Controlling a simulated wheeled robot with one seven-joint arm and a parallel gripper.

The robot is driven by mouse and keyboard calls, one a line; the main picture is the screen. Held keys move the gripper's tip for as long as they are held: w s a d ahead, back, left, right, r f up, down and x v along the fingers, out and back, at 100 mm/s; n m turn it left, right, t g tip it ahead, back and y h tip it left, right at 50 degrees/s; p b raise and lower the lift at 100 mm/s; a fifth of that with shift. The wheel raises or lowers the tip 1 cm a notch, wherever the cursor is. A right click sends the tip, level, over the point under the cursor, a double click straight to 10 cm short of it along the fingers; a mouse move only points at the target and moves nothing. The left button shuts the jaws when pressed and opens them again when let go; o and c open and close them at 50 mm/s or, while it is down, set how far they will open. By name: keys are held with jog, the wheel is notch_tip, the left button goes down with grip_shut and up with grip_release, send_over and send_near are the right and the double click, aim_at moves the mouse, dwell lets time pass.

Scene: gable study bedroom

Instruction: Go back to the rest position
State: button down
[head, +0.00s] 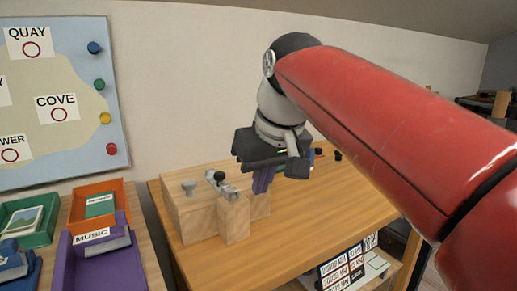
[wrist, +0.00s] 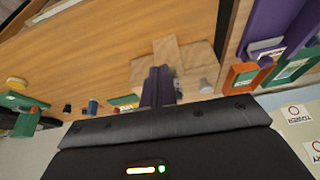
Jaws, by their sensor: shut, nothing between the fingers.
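My gripper (head: 262,184) hangs from my red arm over the wooden desk, beside the light wooden blocks, with its purple fingers pointing down. In the wrist view the purple fingers (wrist: 158,90) are together, with nothing seen between them. The gripper appears just behind and right of the front block in the head view. I cannot tell the exact gap between the fingers and the blocks.
Light wooden blocks (head: 236,220) with metal fittings stand on the desk (head: 330,215). Purple (head: 108,268), orange (head: 118,188) and green (head: 45,238) trays lie at left. A map board (head: 70,130) with coloured pins hangs on the wall. Labelled cards (head: 340,266) show below the desk edge.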

jog(key=s+d+f+m, duration=0.2)
jog(key=s+d+f, duration=0.2)
jog(key=f, duration=0.3)
jog(key=s+d+f+m+t+h, duration=0.1)
jog(key=s+d+f, duration=0.4)
jog(key=d+f, duration=0.1)
jog(key=s+d+f+m+h, duration=0.1)
jog(key=s+d+f, duration=0.3)
jog(key=f, duration=0.4)
jog(key=shift+s+d+f+m+t, duration=0.35)
jog(key=shift+s+m, duration=0.2)
jog(key=shift+m, duration=0.25)
